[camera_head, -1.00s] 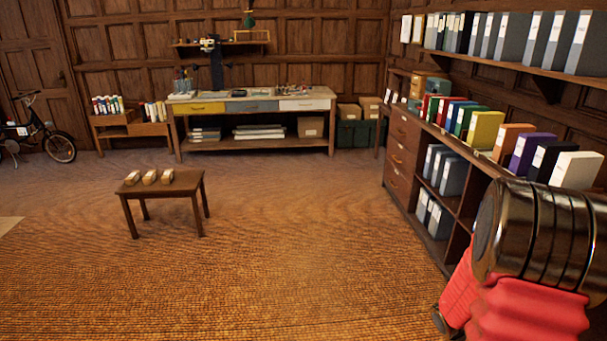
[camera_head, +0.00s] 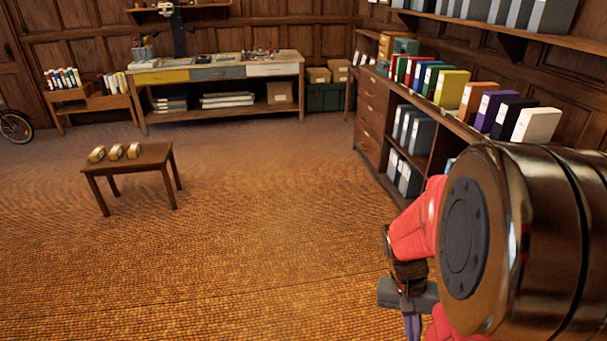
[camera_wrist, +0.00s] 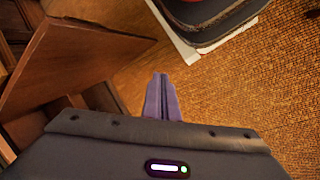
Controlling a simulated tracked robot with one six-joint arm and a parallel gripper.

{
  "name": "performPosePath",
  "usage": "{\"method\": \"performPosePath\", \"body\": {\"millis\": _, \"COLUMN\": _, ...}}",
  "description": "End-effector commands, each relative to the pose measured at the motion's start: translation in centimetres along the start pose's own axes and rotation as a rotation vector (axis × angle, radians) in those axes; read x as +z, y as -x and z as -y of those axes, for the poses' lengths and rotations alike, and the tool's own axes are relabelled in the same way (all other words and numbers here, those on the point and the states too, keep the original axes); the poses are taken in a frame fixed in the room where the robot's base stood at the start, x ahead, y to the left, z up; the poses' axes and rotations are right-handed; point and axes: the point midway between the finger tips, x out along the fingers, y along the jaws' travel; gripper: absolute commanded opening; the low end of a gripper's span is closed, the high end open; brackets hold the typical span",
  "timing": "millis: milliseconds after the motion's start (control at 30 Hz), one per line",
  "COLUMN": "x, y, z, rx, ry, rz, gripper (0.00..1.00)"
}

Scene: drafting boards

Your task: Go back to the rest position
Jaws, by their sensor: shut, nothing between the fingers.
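My gripper (camera_wrist: 162,98) shows in the wrist view with its two purple fingers together and nothing between them. It points down over the brown woven floor, just right of a wooden cabinet part (camera_wrist: 75,60). In the head view my gripper (camera_head: 412,325) is partly visible at the bottom edge, below my red and metal arm links, and its tips are cut off. My arm covers the lower right of that view.
A long wooden cabinet (camera_head: 372,110) with several coloured binders stands on the right, close to my arm. A small table (camera_head: 150,157) with three small blocks stands at left. A workbench (camera_head: 145,78) is at the back. The middle floor is clear.

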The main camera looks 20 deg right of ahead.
Motion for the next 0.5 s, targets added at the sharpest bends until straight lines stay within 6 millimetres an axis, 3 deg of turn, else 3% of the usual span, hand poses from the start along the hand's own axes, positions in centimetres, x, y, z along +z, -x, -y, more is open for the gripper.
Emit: {"method": "performPosePath", "body": {"millis": 500, "x": 4.0, "y": 9.6, "z": 6.3, "rx": -0.182, "ry": 0.388, "rz": -0.254, "gripper": 0.0}}
